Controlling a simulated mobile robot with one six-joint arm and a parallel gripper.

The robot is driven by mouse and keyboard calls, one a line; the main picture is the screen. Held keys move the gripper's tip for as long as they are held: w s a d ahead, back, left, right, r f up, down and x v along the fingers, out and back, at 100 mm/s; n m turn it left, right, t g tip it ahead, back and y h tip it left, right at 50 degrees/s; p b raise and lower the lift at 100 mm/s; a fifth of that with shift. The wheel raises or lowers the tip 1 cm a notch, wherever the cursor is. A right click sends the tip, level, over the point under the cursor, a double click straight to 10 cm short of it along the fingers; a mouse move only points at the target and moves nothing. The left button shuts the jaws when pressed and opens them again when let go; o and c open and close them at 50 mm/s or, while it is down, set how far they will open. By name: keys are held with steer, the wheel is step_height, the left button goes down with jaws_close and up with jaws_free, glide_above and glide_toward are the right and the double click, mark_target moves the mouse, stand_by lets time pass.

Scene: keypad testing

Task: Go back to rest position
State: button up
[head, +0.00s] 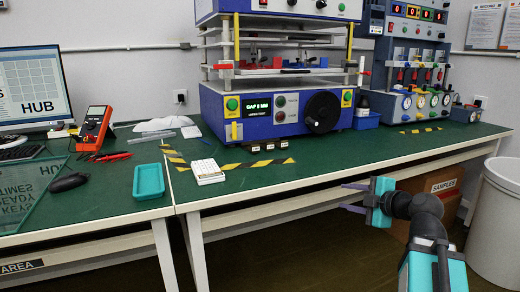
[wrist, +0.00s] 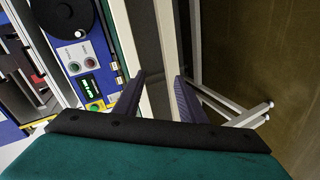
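My gripper (head: 348,197) is at the right in the head view, in front of the bench's front edge. Its two purple fingers point left and stand apart, with nothing between them. In the wrist view my gripper (wrist: 160,80) also shows two separated fingers, with the bench edge and floor behind them. A white keypad (head: 207,171) lies on the green bench top (head: 345,148) near its front edge, well left of my gripper. The blue press tester (head: 280,110) stands behind it.
A teal tray (head: 148,181), an orange multimeter (head: 93,127) and a black mouse (head: 68,182) are on the left bench. A blue gauge station (head: 408,65) stands at the back right. A cardboard box (head: 432,184) sits under the bench, beside a white bin (head: 497,220).

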steer(key=s+a+f+m+g+h+p, duration=0.1)
steer(key=s+a+f+m+g+p, duration=0.25)
steer(key=f+p, duration=0.35)
steer(key=s+a+f+m+g+p, duration=0.2)
steer(key=s+f+m+g+p, duration=0.15)
steer(key=f, duration=0.55)
steer(key=s+a+f+m+g+h+p, duration=0.1)
steer(key=s+a+f+m+g+p, duration=0.2)
steer(key=f+p, duration=0.45)
steer(key=s+f+m+g+h+p, duration=0.1)
steer(key=s+p, duration=0.4)
steer(key=s, duration=0.5)
steer(key=s+a+f+m+g+h+p, duration=0.1)
steer(key=s+f+m+g+p, duration=0.3)
steer(key=s, duration=0.6)
steer(key=s+f+m+g+h+p, duration=0.1)
steer(key=s+f+m+g+p, duration=0.1)
steer(key=s+f+m+p, duration=0.2)
steer(key=shift+s+a+f+g+h+p, duration=0.2)
steer(key=shift+s+f+g+h+p, duration=0.2)
steer(key=shift+s+p, duration=2.05)
steer(key=shift+s+b, duration=0.75)
steer(key=shift+b, duration=0.05)
steer(key=shift+c, duration=0.3)
steer(key=shift+c, duration=0.7)
